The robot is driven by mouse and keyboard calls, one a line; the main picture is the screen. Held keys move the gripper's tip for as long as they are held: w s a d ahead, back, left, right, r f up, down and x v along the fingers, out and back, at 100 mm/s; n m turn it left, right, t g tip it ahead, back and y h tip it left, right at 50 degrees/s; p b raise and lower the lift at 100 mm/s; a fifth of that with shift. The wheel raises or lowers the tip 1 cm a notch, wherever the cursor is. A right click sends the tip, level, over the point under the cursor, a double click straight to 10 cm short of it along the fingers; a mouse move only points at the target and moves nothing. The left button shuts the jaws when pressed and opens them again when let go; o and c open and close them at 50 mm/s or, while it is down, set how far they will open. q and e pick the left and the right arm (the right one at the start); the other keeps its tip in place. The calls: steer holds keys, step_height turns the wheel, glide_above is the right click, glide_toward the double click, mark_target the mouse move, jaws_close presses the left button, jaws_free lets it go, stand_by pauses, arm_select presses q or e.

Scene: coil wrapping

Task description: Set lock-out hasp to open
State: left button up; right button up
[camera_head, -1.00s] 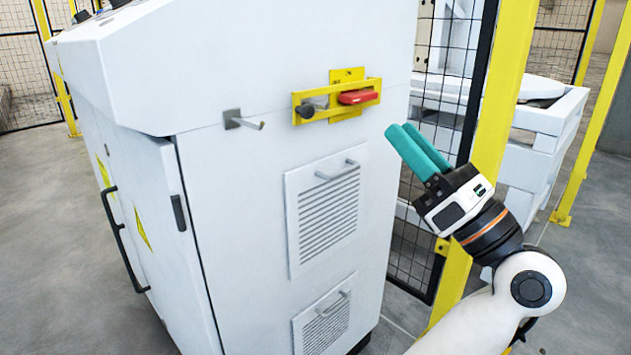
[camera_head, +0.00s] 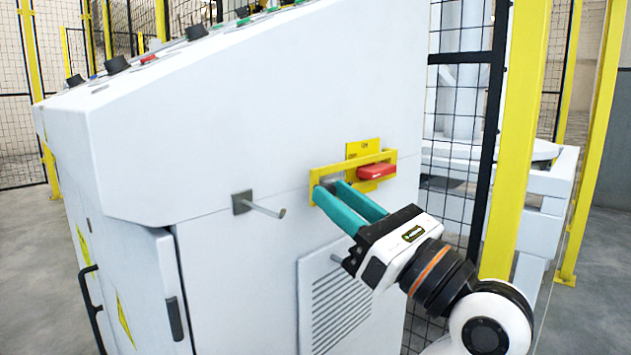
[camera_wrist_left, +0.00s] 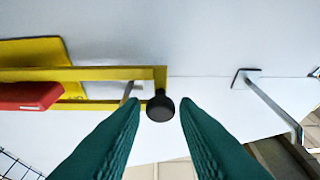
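The lock-out hasp is a yellow bracket (camera_head: 388,157) on the white cabinet's side. A red block (camera_head: 377,172) sits at its right end. In the left wrist view the bracket (camera_wrist_left: 100,74) and red block (camera_wrist_left: 25,96) lie on the left. A round black knob (camera_wrist_left: 160,108) on a metal stem is at the bracket's other end. In the wrist view the knob shows between the fingertips, with a gap on each side. My right gripper is not in view.
An L-shaped metal hook (camera_head: 260,207) sticks out of the cabinet (camera_head: 250,130) left of the hasp. A louvred vent panel (camera_head: 330,305) is below the gripper. A yellow post (camera_head: 517,140) and black mesh fence stand to the right.

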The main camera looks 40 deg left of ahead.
arm_select(q)
steer(key=shift+a+r, duration=0.2)
steer(key=shift+a, duration=0.2)
jaws_close()
steer(key=shift+d, duration=0.1)
